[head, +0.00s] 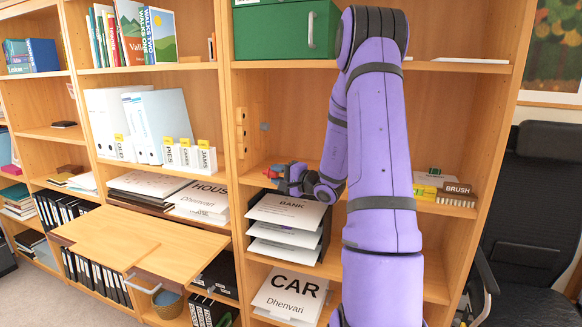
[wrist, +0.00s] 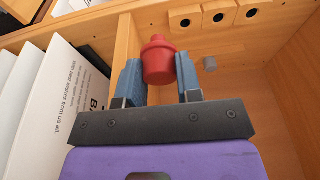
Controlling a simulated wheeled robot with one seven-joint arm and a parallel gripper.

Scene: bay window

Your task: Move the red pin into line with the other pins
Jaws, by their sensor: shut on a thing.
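The red pin (wrist: 158,62) is between the blue fingers of my gripper (wrist: 160,82), which is shut on it. In the head view a small part of the red pin (head: 275,171) shows beside my gripper (head: 284,178), inside the shelf compartment above the papers. A grey pin (wrist: 210,64) stands out from the wood beyond, to the right of the red pin and apart from it; it also shows in the head view (head: 263,127). A wooden strip (wrist: 236,17) with a row of dark round spots is above it, also seen upright in the head view (head: 241,133).
A stack of paper trays with a BANK sheet (head: 287,211) is just below my gripper. A green box (head: 286,30) is on the shelf above.

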